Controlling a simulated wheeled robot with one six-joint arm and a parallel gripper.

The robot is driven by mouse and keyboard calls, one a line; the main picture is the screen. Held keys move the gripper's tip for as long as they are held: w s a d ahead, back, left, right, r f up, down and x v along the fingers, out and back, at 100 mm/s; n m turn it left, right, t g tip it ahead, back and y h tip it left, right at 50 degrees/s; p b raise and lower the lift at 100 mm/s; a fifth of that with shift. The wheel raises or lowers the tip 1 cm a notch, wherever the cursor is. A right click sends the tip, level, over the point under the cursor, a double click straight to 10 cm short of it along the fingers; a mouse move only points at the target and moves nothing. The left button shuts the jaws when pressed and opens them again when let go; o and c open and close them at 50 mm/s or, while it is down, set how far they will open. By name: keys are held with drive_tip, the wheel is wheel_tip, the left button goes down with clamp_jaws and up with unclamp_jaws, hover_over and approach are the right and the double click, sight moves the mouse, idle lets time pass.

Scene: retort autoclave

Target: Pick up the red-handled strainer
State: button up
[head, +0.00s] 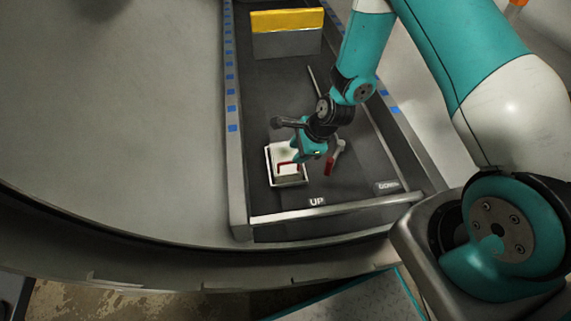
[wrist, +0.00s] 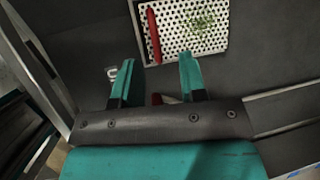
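A white perforated strainer (wrist: 205,28) with a red bar handle (wrist: 152,36) lies at the top of the wrist view, with green bits on its mesh. In the head view, the pale, red-edged strainer (head: 286,165) is on the dark floor of the channel, left of my gripper (head: 308,152). In the wrist view my gripper (wrist: 156,72) is open, with two teal fingers wide apart and nothing seen held between them. The strainer is beyond the fingertips. My gripper may hide a little of its right edge in the head view.
A red-handled tool (head: 331,162) lies right of my gripper; its red part (wrist: 157,99) is mostly hidden behind my gripper in the wrist view. Metal rails (head: 236,150) border the channel. A yellow-topped block (head: 287,35) stands at the far end.

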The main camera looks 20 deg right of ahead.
sight(285, 157)
drive_tip(key=shift+s+b+x, duration=0.15)
drive_tip(key=shift+b+x, duration=0.3)
drive_tip(key=shift+x, duration=1.1)
drive_tip(key=shift+s+b+x, duration=0.15)
drive_tip(key=shift+b+x, duration=0.3)
drive_tip(key=shift+x, duration=1.15)
clamp_jaws()
